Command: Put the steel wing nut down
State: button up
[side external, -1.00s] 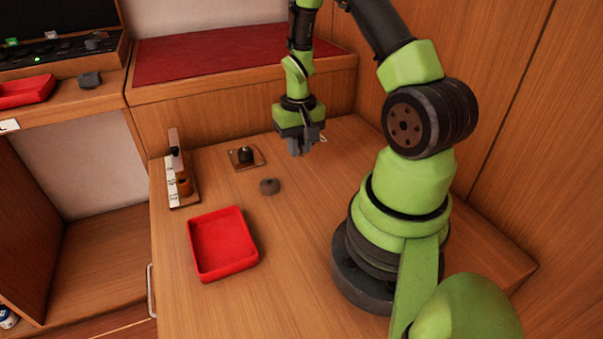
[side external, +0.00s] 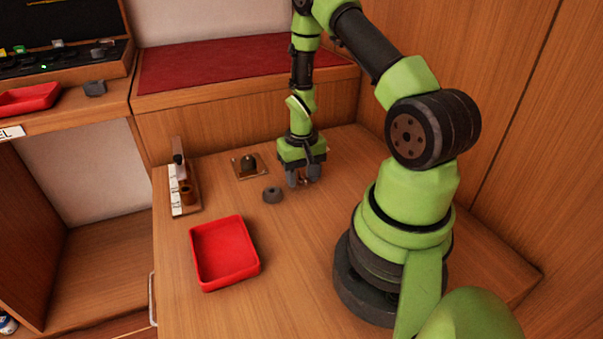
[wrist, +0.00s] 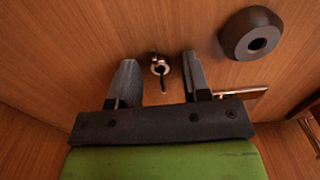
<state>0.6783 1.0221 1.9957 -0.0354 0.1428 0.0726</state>
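The steel wing nut (wrist: 160,66) shows in the wrist view as a small shiny piece between my fingertips, with a gap on each side. A thin dark shape, perhaps its shadow, runs from it towards my palm. It appears to be on the wooden table top, though the exact contact is hard to tell. My gripper (wrist: 161,76) is open around it, its two grey fingers apart. In the side external view my gripper (side external: 303,177) is low over the table, right of the dark ring, and its fingers mostly hide the nut.
A dark ring (side external: 272,195) lies close left of my gripper; it also shows in the wrist view (wrist: 250,33). A red tray (side external: 224,252) is nearer the front. A small square plate with a dark knob (side external: 249,166) and a wooden stand (side external: 185,193) are left.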

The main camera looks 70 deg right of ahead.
notch_tip(320, 180, up, 12)
notch_tip(320, 180, up, 7)
jog(key=n+t, duration=0.1)
jog(key=t, duration=0.1)
send_over(301, 183)
jog(key=w+a, duration=0.2)
jog(key=a, duration=0.2)
jog(key=s+a+r+n+t+y, duration=0.1)
jog(key=s+a+r+n+t, duration=0.1)
jog(key=s+a+r, duration=0.2)
jog(key=s+a+r+n+t+y, duration=0.1)
jog(key=s+a+r+n+t, duration=0.1)
jog(key=s+a+r, duration=0.3)
jog(key=a+r+t, duration=0.1)
jog(key=a+r, duration=0.2)
jog(key=a, duration=0.3)
jog(key=shift+s+a, duration=0.2)
jog(key=shift+a, duration=0.1)
